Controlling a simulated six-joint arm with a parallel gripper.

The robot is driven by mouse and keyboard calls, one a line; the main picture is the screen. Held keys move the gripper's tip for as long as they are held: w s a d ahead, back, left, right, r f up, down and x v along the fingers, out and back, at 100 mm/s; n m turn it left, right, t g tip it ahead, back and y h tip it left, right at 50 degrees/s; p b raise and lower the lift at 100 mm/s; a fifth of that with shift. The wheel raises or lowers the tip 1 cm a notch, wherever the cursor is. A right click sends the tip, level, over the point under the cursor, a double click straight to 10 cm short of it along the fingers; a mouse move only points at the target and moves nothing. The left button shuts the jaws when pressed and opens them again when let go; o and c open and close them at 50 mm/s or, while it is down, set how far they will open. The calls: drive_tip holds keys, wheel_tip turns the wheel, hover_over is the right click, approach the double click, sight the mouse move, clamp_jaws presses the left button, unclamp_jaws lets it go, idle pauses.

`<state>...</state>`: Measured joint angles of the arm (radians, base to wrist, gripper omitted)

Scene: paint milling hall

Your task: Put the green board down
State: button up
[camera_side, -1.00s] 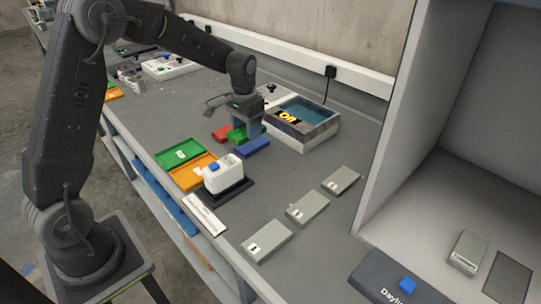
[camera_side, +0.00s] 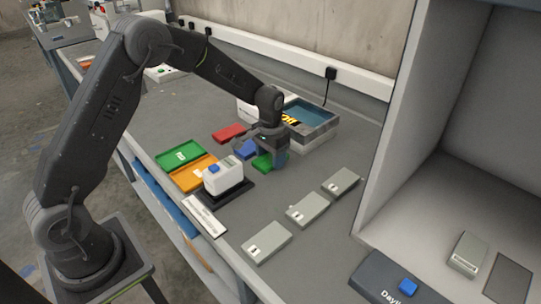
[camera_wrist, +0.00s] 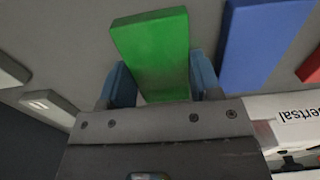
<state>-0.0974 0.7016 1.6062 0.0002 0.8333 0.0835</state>
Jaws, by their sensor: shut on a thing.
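My gripper (camera_side: 274,157) is shut on the green board (camera_side: 263,164), low over the bench to the right of the blue board (camera_side: 246,150). In the wrist view the green board (camera_wrist: 155,50) sits between the two blue fingers of my gripper (camera_wrist: 161,78) and reaches out past them. Its lower end is hidden by the gripper body. I cannot tell whether the board touches the bench. The blue board (camera_wrist: 262,40) lies apart from it in the wrist view. A red board (camera_side: 228,133) lies farther left.
A white device (camera_side: 222,178) on a dark base stands in front, near green (camera_side: 180,154) and orange (camera_side: 193,172) trays. Several grey blocks (camera_side: 307,210) lie to the right. Bare bench lies between.

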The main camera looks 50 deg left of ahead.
sight(270, 158)
drive_tip(key=shift+f, duration=0.2)
drive_tip(key=o, duration=0.9)
wheel_tip(270, 158, up, 14)
